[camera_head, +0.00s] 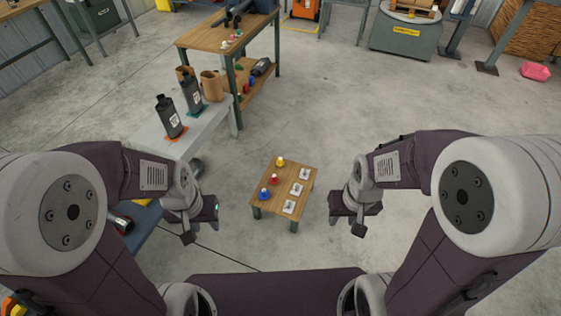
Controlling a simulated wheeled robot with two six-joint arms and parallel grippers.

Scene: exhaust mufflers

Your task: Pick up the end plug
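A small wooden table (285,178) stands on the floor between my arms. Along its left side are three small coloured plug-like pieces: a yellow one (280,161), a red one (274,179) and a blue one (264,192). I cannot tell which is meant as the end plug. My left gripper (202,229) hangs to the left of the table, with its fingers apart and empty. My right gripper (347,226) hangs to the right of the table, also with fingers apart and empty. Neither touches the table.
Three white plates (297,189) with small grey pieces line the table's right side. A wooden workbench (209,37) is behind. The floor around the small table is clear.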

